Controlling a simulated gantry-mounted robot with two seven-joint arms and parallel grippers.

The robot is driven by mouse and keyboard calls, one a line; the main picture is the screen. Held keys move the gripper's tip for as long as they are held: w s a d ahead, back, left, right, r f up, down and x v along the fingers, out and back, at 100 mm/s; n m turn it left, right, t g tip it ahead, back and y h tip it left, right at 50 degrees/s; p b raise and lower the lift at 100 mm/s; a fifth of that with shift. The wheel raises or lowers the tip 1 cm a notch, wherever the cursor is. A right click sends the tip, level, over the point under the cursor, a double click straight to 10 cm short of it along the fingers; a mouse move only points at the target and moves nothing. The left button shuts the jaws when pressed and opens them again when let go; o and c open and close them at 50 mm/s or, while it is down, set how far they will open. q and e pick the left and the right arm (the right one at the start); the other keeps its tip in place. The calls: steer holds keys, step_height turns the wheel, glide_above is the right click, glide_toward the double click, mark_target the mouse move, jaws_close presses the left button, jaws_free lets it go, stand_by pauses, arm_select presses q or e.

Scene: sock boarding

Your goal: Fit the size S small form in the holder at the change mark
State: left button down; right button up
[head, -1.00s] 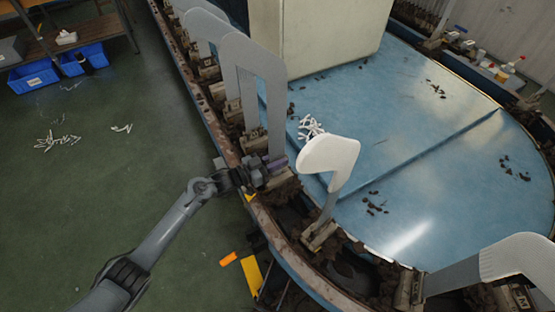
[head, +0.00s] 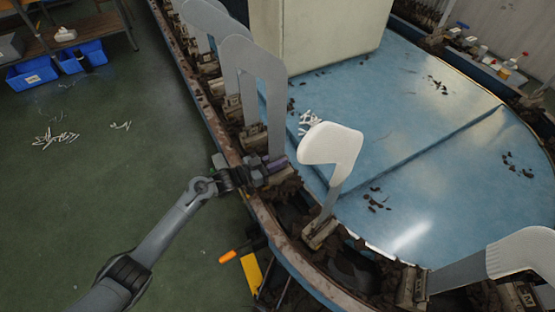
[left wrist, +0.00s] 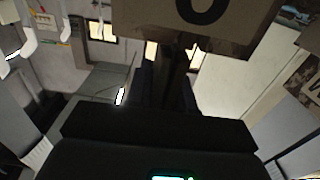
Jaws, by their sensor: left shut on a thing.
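A flat grey form (head: 276,110) with a bent top stands nearly upright by the rim of the round blue table, above the holders. In the left wrist view, a tan block (left wrist: 240,22) with a large dark character, cut off at the top, hangs close ahead of the dark gripper body. My right gripper is not in view.
A white sock-covered form (head: 334,147) stands in a holder (head: 320,232) just right of my gripper. Another covered form (head: 522,255) is at lower right. More bare grey forms line the rim behind.

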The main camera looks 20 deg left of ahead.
arm_select(q)
steer(key=shift+f+b, duration=0.3)
steer(key=shift+f, duration=0.05)
steer(key=c, duration=0.9)
jaws_free()
steer(key=shift+f, duration=0.1)
steer(key=shift+s, duration=0.1)
steer(key=shift+s+a, duration=0.2)
steer(key=shift+a, duration=0.05)
steer(key=p+v, duration=0.4)
steer(key=v, duration=0.6)
